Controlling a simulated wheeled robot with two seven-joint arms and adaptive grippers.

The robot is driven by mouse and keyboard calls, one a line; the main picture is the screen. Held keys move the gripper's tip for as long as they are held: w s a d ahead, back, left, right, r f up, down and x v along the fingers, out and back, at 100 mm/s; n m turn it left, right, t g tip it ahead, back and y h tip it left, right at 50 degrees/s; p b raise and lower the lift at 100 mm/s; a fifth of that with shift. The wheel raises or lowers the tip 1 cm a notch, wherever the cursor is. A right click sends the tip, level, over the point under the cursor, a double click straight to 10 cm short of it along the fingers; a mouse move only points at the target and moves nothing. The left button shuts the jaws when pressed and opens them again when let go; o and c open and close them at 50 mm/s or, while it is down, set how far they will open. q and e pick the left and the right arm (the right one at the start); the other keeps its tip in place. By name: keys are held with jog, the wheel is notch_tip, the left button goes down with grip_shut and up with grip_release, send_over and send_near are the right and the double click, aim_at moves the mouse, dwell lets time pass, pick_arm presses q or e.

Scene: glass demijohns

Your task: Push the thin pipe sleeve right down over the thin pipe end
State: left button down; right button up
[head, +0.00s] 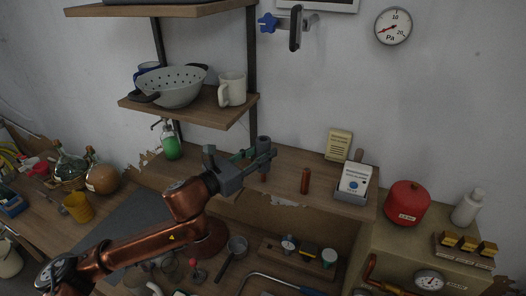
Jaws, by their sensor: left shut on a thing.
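My left gripper (262,155) reaches over the wooden ledge from the left and is shut on a dark grey cylindrical piece (264,141), which looks like the thin pipe sleeve. The piece stands roughly upright, its top showing above the fingers. Right below the fingers a short copper-coloured pipe end (264,177) shows, which looks like the thin pipe end. The fingers hide where the two meet, so I cannot tell how far the sleeve is over the pipe. A second, thicker copper pipe end (305,181) stands upright and bare to the right. My right gripper is not in view.
A white card box (353,182) and a yellow booklet (338,145) stand on the ledge's right part. A green bottle (171,146) stands to the left. A shelf (198,112) with a colander (172,87) and mug overhangs the ledge's left part. A red container (406,203) stands at right.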

pick_arm(q)
jog(key=shift+f+b, duration=0.6)
jog(key=shift+f, duration=0.4)
jog(key=shift+f+b, duration=0.65)
jog(key=shift+f, duration=0.4)
jog(key=shift+f, duration=0.15)
dwell(1.3)
jog(key=c, duration=1.5)
grip_release()
